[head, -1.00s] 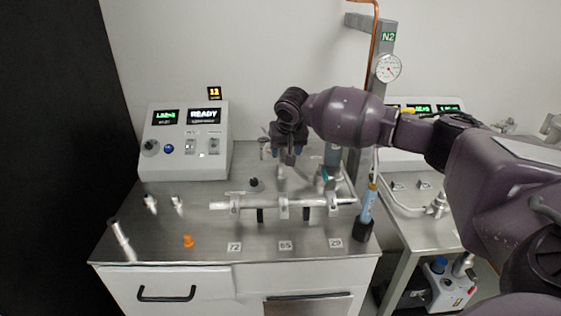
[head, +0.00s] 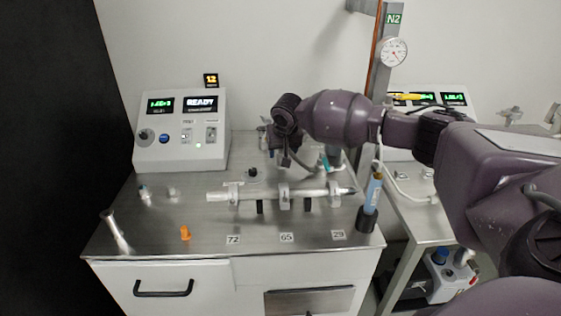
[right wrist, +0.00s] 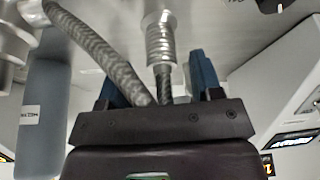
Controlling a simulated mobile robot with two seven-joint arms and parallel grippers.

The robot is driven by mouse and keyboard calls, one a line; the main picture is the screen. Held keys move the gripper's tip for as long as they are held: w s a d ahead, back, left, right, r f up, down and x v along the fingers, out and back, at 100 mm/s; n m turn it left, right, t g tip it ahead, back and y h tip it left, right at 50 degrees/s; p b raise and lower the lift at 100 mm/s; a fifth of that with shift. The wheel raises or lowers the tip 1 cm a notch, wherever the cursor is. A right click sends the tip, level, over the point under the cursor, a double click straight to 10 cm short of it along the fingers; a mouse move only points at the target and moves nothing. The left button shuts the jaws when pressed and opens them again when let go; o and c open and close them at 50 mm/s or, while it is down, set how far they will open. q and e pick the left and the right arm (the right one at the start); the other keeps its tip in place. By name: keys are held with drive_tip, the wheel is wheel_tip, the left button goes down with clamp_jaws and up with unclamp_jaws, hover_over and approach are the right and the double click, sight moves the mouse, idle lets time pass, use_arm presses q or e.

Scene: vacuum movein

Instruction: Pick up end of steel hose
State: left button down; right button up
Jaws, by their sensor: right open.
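In the right wrist view a braided steel hose (right wrist: 98,48) curves in from the upper left toward the gripper. A ribbed metal end fitting (right wrist: 159,43), with a short braided length below it, stands between the two blue fingers of my right gripper (right wrist: 155,78). The fingers are apart, with gaps to either side of the fitting. The hose's lower bend is hidden behind the gripper body. My left gripper is not in view.
A steel bench (head: 150,235) carries a horizontal metal tube (head: 262,194) on clamps, an orange piece (head: 185,233) and small metal fittings. A READY console (head: 180,130) stands back left. A blue-bodied tool (head: 372,192) stands in a black holder at right.

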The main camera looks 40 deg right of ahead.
sight(281, 152)
drive_tip(key=x, duration=0.3)
drive_tip(key=shift+w+a+f+b, duration=0.1)
drive_tip(key=shift+f+b, duration=0.2)
drive_tip(key=shift+b, duration=0.1)
drive_tip(key=shift+r, duration=0.1)
drive_tip(key=shift+c, duration=0.2)
drive_tip(key=c, duration=1)
